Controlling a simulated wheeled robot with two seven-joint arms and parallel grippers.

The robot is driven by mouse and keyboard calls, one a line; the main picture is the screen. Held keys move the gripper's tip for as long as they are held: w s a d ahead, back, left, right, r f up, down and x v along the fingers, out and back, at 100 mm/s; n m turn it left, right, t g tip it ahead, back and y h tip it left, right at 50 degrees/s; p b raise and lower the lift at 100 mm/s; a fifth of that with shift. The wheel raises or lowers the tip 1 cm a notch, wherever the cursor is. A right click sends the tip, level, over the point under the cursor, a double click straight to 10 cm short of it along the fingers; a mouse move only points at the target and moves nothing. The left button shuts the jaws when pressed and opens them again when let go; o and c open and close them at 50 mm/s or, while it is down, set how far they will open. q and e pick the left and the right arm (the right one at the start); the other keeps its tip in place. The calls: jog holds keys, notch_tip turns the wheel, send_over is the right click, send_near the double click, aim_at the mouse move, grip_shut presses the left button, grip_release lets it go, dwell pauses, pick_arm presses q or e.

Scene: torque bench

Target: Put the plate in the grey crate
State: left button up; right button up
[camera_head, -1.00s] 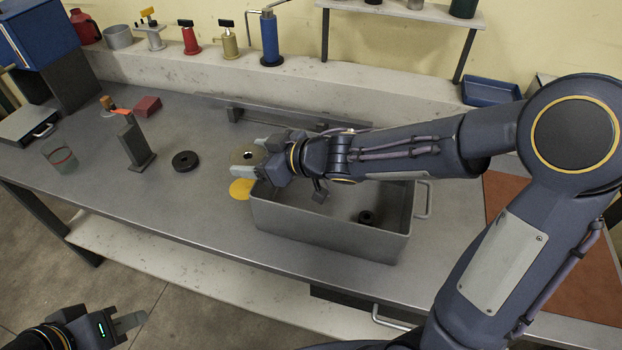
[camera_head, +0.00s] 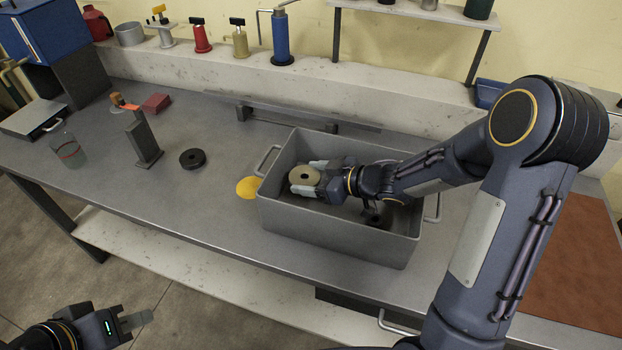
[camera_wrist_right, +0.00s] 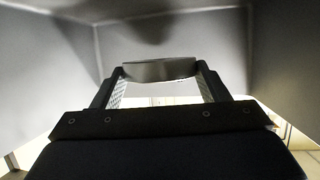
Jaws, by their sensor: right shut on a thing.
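The plate (camera_head: 304,174), a round tan-grey disc with a centre hole, is held between the fingers of my right gripper (camera_head: 306,178). It is over the left part of the grey crate (camera_head: 335,230), seemingly inside or level with its rim. In the right wrist view the plate (camera_wrist_right: 160,69) shows edge-on between the two fingertips, with grey crate walls around. A dark round piece (camera_head: 376,215) lies in the crate, partly hidden by my right arm. My left gripper (camera_head: 137,320) is at the lower left, off the bench; its jaw opening is unclear.
A black disc (camera_head: 192,158) lies on the bench left of the crate, near an upright grey post (camera_head: 143,140). A yellow disc (camera_head: 248,187) lies beside the crate's left end. A glass (camera_head: 68,150) stands further left. The bench front left is clear.

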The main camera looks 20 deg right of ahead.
dwell(0.3)
jog(key=shift+s+a+f+b, duration=0.1)
jog(key=shift+s+f+b, duration=0.2)
jog(key=shift+f, duration=0.35)
jog(key=o, duration=1.4)
jog(key=shift+f, duration=0.2)
jog(key=shift+r, duration=0.35)
jog(key=r+p+v, duration=0.1)
jog(key=v, duration=0.6)
jog(key=shift+d+p, duration=0.3)
jog(key=shift+p, duration=0.05)
jog(key=shift+r, duration=0.15)
